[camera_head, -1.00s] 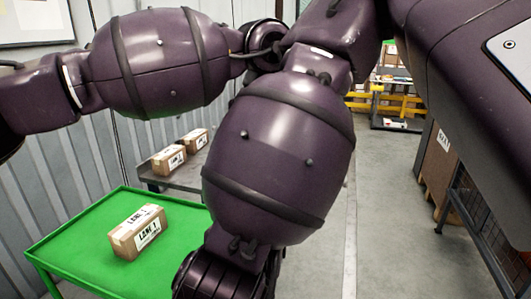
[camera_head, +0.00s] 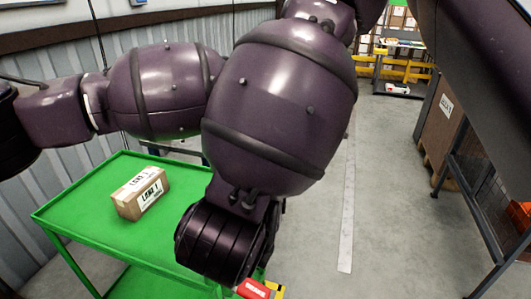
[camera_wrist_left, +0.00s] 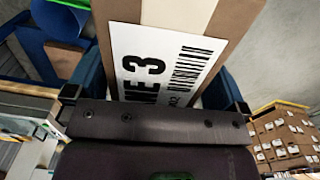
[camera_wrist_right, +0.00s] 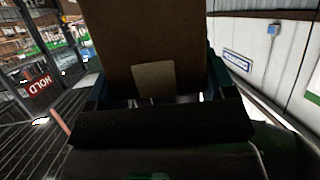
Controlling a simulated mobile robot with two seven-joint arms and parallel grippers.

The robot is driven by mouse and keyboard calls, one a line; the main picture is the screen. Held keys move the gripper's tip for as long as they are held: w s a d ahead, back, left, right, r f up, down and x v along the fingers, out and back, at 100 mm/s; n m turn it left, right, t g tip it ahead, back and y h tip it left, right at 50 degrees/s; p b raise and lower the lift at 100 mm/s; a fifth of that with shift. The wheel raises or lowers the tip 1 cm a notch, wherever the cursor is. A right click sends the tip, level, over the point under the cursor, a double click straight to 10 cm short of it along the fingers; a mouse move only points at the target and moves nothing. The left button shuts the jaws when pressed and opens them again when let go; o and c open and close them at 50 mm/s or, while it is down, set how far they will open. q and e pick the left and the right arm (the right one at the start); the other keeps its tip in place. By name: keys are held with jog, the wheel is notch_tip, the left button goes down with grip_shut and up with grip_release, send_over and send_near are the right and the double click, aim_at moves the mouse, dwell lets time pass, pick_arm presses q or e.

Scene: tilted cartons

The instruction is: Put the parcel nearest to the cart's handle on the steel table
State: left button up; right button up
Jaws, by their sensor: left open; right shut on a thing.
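A brown carton labelled LANE 1 (camera_head: 142,194) rests on the top of a green cart (camera_head: 95,240) in the head view. In the left wrist view, a carton labelled LANE 3 (camera_wrist_left: 170,60) lies between the spread fingers of my left gripper (camera_wrist_left: 156,85), which is open. In the right wrist view, my right gripper (camera_wrist_right: 155,88) is shut on a brown carton (camera_wrist_right: 150,40) with a lighter tape strip. I cannot tell whether both wrists see the same carton. Neither gripper's fingers show clearly in the head view. The steel table is not clearly visible now.
My purple arms cover the middle of the head view. A clear grey floor with a white line (camera_head: 346,220) lies right of the cart. A tall brown box (camera_head: 445,110) and a dark mesh rack (camera_head: 490,180) stand at the right. A yellow barrier (camera_head: 405,68) is behind.

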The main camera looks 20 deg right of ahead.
pick_arm(q)
jog(key=shift+f, duration=0.3)
jog(key=shift+c, duration=0.3)
jog(key=c, duration=1)
jog(key=shift+c, duration=0.2)
pick_arm(e)
jog(key=o, duration=1.1)
